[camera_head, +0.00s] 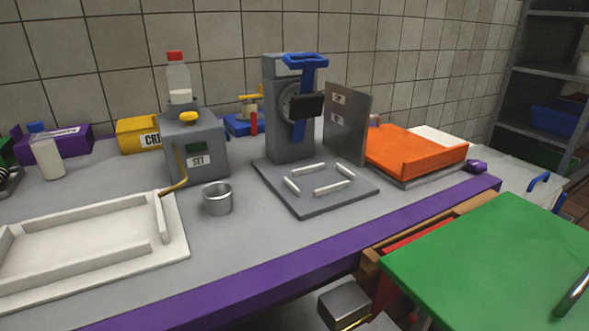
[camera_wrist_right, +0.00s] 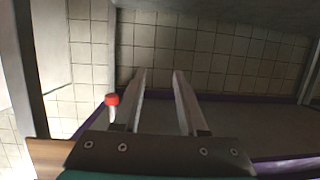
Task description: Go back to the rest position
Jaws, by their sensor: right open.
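My right gripper (camera_wrist_right: 159,76) shows in the right wrist view with its two fingers apart and nothing between them. It points towards a tiled wall. My left gripper is not in view. In the head view a grey block (camera_head: 343,303) shows at the bottom edge below the counter; I cannot tell whether it is part of my right arm.
The grey counter (camera_head: 240,235) has a purple front edge. On it are a white tray (camera_head: 98,282), metal cup (camera_head: 217,198), grey machine (camera_head: 287,130), dispenser box (camera_head: 205,150) and orange slab (camera_head: 415,148). A green board (camera_head: 500,255) is at the right front, beside an open drawer (camera_head: 425,238).

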